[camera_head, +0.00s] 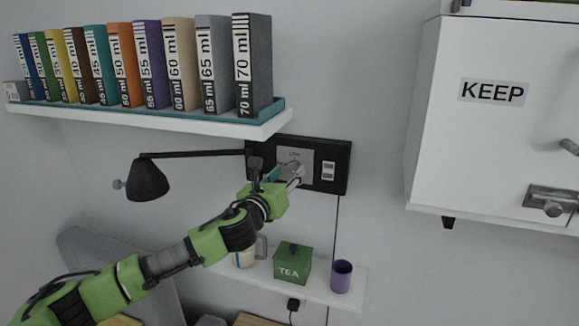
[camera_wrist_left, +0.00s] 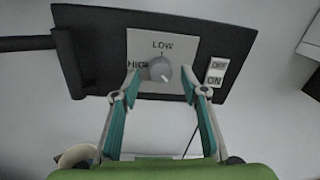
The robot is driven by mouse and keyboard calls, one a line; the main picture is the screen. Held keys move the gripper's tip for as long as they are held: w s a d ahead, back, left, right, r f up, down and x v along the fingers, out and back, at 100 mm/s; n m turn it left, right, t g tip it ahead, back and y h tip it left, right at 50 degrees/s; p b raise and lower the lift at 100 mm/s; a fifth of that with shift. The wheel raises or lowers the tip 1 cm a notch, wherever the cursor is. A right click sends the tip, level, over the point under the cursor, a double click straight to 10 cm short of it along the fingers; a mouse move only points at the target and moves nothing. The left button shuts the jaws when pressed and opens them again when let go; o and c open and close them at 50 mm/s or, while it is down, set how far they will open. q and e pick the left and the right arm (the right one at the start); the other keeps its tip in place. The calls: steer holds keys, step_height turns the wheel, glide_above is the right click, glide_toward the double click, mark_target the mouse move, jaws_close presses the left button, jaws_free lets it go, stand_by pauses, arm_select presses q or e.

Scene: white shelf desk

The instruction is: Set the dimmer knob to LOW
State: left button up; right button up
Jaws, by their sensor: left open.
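The dimmer knob (camera_wrist_left: 160,69) is a small round grey knob on a light plate (camera_wrist_left: 145,45) in a black wall panel (camera_wrist_left: 215,40). LOW is printed above the knob and HIGH to its left. I cannot tell clearly where its pointer mark points. My left gripper (camera_wrist_left: 160,80) is open, one fingertip on each side of the knob in the left wrist view, with a gap on both sides. I cannot tell how far the tips are from the plate. In the head view the left gripper (camera_head: 284,174) covers part of the plate and knob. The right gripper is not in view.
A white ON switch (camera_wrist_left: 215,72) sits right of the plate. A lamp (camera_head: 148,181) on a black arm is at left. A shelf of labelled books (camera_head: 205,119) hangs above. Below stand a green TEA box (camera_head: 292,264) and a purple cup (camera_head: 341,277). A KEEP cabinet (camera_head: 450,140) is at right.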

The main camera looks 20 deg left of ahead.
arm_select(q)
steer(key=shift+w, duration=0.85)
steer(key=c, duration=1.1)
